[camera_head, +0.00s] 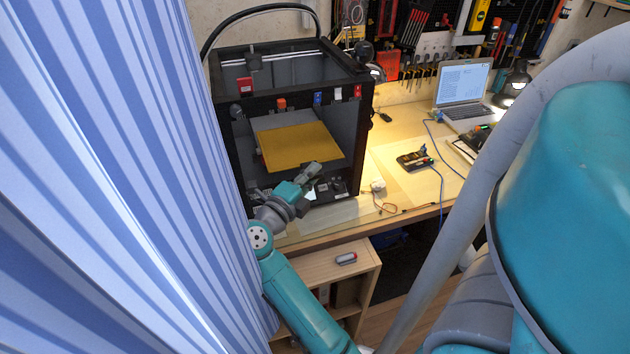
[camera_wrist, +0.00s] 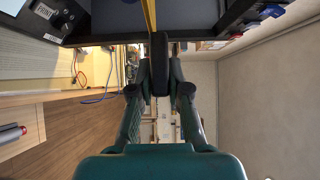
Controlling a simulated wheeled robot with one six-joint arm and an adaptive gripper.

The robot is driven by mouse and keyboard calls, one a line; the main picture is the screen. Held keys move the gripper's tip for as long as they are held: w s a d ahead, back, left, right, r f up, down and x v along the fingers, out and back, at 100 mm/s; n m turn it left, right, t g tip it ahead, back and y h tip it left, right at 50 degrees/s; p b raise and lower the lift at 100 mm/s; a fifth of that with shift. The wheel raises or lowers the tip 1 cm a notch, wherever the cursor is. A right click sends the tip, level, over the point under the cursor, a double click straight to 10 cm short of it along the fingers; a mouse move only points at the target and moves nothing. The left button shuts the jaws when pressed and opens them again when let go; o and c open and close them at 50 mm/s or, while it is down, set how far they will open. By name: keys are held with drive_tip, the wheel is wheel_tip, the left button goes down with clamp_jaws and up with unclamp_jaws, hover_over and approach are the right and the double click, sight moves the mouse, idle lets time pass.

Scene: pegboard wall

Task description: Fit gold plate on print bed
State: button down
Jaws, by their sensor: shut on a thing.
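The gold plate (camera_head: 300,146) is a flat square inside the opening of the black 3D printer (camera_head: 229,92). In the wrist view the plate (camera_wrist: 149,14) shows edge-on as a thin yellow strip. My gripper (camera_head: 314,168) is at the plate's near edge, at the front of the printer. In the wrist view my gripper's fingers (camera_wrist: 159,62) are closed together on that edge. The print bed is mostly hidden by the plate; I cannot tell whether the plate touches it.
The printer's dark frame surrounds the plate, and its control panel (camera_wrist: 50,14) is close by in the wrist view. A striped blue curtain (camera_head: 110,170) hangs at left. A laptop (camera_head: 463,90) and a multimeter (camera_head: 414,160) are on the workbench at right. A small wooden shelf (camera_head: 335,275) stands below.

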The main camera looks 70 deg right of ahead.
sight(304, 160)
drive_tip(key=shift+w+d+f, duration=0.1)
drive_tip(key=shift+w+d, duration=1)
drive_tip(key=shift+d, duration=0.2)
drive_tip(key=shift+w+d+f, duration=0.1)
drive_tip(key=shift+w+d, duration=1)
drive_tip(key=shift+d, duration=0.2)
drive_tip(key=shift+f, duration=0.4)
drive_tip(key=shift+a, duration=0.15)
drive_tip(key=c, duration=1.1)
unclamp_jaws()
drive_tip(key=shift+o, duration=0.2)
drive_tip(key=o, duration=1.1)
drive_tip(key=shift+c, duration=0.2)
drive_tip(key=shift+f, duration=0.25)
